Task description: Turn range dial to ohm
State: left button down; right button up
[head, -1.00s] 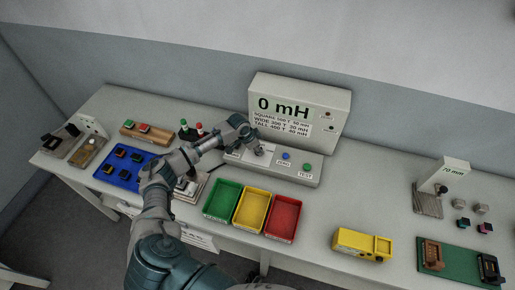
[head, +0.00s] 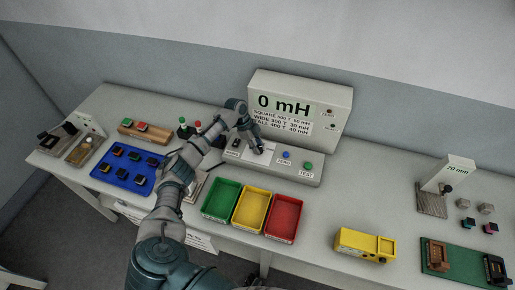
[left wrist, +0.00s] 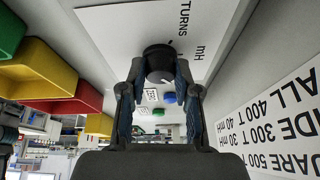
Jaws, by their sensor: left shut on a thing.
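The range dial is a round black knob (left wrist: 158,60) on a white plate (left wrist: 120,25) printed with TURNS and mH. My left gripper (head: 262,149) is at that dial on the sloped grey front of the meter (head: 302,172). In the left wrist view the two fingers of my left gripper (left wrist: 159,75) are closed on the knob from both sides. In the head view the gripper mostly hides the dial and its pointer. The meter's display (head: 284,104) reads 0 mH. I see no ohm mark. My right gripper is not in view.
A blue button (head: 286,154) and a green button (head: 308,166) sit right of the dial. Green (head: 207,215), yellow (head: 236,224) and red (head: 270,235) bins stand in front. A blue tray (head: 110,180) of black parts lies left. A yellow device (head: 360,243) stands right.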

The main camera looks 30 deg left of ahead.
pick_arm(q)
jog(key=shift+w+a+r+m+g+b, duration=0.15)
jog(key=shift+m+g+b, duration=0.35)
jog(key=shift+m, duration=0.5)
jog(key=c, duration=0.9)
grip_release()
jog(key=shift+c, duration=0.2)
jog(key=shift+o, duration=0.5)
jog(key=v, duration=1.1)
jog(key=shift+a+r, duration=0.2)
jog(key=shift+a, duration=0.1)
